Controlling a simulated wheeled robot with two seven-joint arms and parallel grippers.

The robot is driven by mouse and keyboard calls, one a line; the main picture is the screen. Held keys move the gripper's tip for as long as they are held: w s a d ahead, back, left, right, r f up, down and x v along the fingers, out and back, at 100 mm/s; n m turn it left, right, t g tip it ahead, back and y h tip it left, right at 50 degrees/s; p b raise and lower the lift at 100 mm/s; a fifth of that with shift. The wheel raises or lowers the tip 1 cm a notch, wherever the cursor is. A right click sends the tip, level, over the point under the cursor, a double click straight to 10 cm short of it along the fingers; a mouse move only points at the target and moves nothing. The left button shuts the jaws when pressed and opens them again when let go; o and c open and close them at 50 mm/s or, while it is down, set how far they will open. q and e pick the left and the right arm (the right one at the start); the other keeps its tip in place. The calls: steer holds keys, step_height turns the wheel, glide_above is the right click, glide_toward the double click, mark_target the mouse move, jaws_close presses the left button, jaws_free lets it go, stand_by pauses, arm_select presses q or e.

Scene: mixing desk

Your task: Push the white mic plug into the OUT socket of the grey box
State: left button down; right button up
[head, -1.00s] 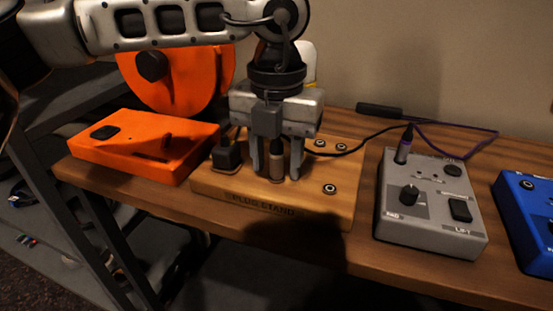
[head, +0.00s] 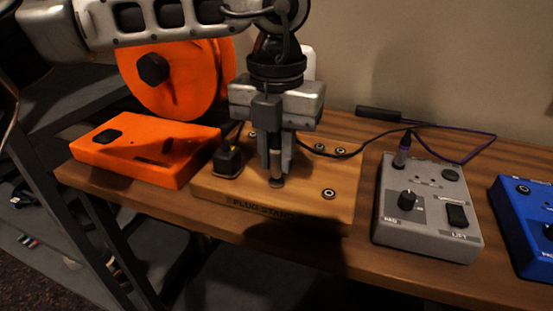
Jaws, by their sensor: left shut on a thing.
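The grey box (head: 389,222) stands to the right, apart from the gripper. My right gripper is not in view.
A black plug (head: 228,162) stands on the stand, left of the gripper. An orange box (head: 140,150) and orange reel (head: 190,80) are at left. A blue box (head: 520,220) is at far right.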

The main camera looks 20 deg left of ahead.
mark_target(276, 138)
arm_select(q)
steer(key=shift+r+p, duration=1.15)
steer(key=shift+r, duration=1)
